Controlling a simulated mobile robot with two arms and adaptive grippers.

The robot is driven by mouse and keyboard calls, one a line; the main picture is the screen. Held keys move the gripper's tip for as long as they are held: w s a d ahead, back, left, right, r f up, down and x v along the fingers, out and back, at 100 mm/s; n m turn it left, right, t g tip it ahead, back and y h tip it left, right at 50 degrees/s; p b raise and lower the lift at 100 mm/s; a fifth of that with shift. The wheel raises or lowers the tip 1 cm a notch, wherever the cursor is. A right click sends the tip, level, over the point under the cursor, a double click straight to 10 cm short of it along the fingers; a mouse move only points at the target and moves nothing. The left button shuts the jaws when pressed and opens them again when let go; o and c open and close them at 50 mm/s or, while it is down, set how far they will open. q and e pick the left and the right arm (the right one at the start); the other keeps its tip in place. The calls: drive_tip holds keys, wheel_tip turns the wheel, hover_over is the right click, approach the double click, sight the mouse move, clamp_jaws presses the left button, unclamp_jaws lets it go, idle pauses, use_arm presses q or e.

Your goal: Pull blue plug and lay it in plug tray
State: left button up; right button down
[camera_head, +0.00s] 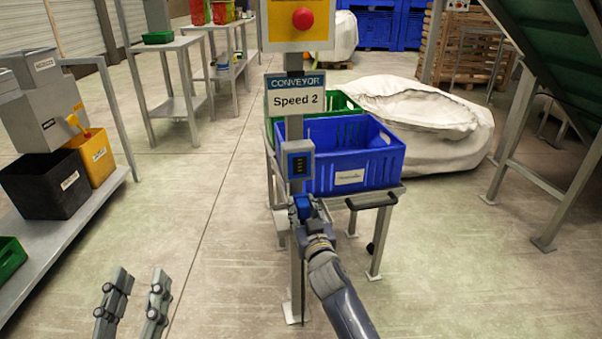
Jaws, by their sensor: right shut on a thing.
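The blue plug (302,204) shows just below a small blue-framed box (297,162) on the grey conveyor post. My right gripper (303,212) is shut on the plug, with its arm coming up from below. I cannot tell whether the plug still sits in a socket, as the gripper covers that spot. My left gripper (133,297) is open and empty over the floor at the lower left. No tray is readably marked as the plug tray; a green tray (9,258) is cut off at the left edge and a small green tray (159,37) lies on a stand.
A blue crate (350,178) stands on a cart right behind the post, with a green crate (343,103) behind it. A red button (303,18) is above the "Speed 2" sign (296,101). A black bin (45,190) and yellow bin (97,158) stand left. The floor between is clear.

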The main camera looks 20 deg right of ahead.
use_arm(q)
drive_tip(key=shift+s+r+t+h+b, duration=0.15)
drive_tip(key=shift+s+r+t, duration=0.15)
drive_tip(key=shift+r, duration=0.2)
drive_tip(key=shift+s+r+t+h+b, duration=0.1)
drive_tip(key=shift+s+r+t+h, duration=0.15)
drive_tip(key=shift+r, duration=0.3)
drive_tip(key=shift+s+r+t+h+b, duration=0.1)
drive_tip(key=shift+s+r+t, duration=0.05)
drive_tip(key=shift+r+t, duration=0.3)
use_arm(e)
drive_tip(key=shift+f, duration=0.5)
idle(0.3)
drive_tip(key=c, duration=1.1)
unclamp_jaws()
drive_tip(key=shift+o, duration=0.2)
use_arm(q)
drive_tip(key=shift+w, duration=0.1)
use_arm(e)
drive_tip(key=shift+f, duration=0.1)
